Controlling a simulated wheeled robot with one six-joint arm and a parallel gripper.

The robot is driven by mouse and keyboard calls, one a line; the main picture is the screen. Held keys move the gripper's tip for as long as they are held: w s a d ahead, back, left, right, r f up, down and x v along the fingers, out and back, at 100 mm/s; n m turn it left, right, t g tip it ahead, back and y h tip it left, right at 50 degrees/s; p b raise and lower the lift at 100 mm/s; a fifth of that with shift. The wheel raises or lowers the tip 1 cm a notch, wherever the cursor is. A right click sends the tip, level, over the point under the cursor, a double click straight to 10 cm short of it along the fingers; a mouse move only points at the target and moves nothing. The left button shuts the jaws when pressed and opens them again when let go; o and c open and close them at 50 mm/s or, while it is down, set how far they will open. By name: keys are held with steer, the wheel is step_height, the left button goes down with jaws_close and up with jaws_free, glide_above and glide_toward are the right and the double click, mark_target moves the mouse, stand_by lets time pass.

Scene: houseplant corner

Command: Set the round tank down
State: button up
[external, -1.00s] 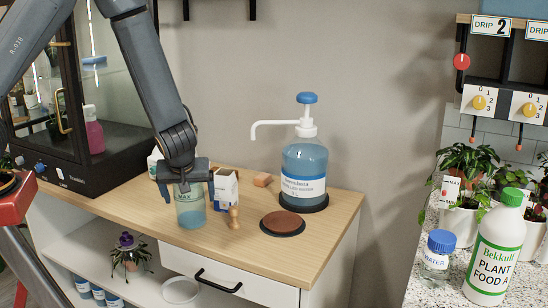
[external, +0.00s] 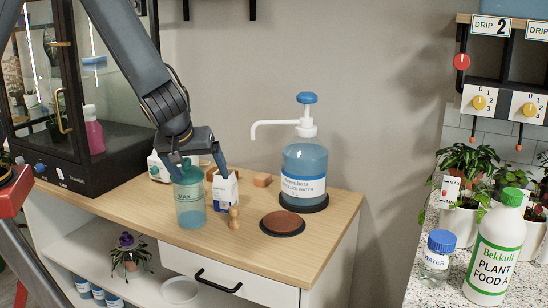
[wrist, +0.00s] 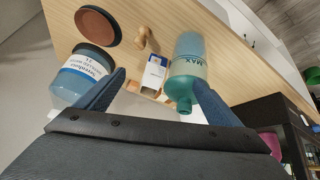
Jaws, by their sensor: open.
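The round tank (external: 191,208) is a translucent teal container marked MAX. It stands upright on the wooden top of the cabinet (external: 285,252), near its front edge. It also shows in the wrist view (wrist: 188,62), close to the right finger. My gripper (external: 199,166) is open, with its fingers spread at the height of the tank's top; in the wrist view (wrist: 160,80) nothing is clamped between the fingers. One finger overlaps the tank's upper part in the external view, and I cannot tell whether they touch.
A small carton (external: 225,190) and a wooden figure (external: 233,218) stand close right of the tank. A brown round pad (external: 283,222) and a pump bottle of water (external: 304,172) are farther right. A glass case (external: 85,150) stands at the left. The front right top is clear.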

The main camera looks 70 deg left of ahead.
steer(key=d+r+m+t+h, duration=0.25)
steer(key=d+m+h, duration=0.45)
steer(key=d, duration=0.5)
steer(key=s+m+g+y, duration=0.1)
steer(key=s+m+g, duration=0.4)
steer(key=s, duration=0.8)
steer(key=shift+d+m, duration=0.25)
steer(key=shift+m, duration=0.65)
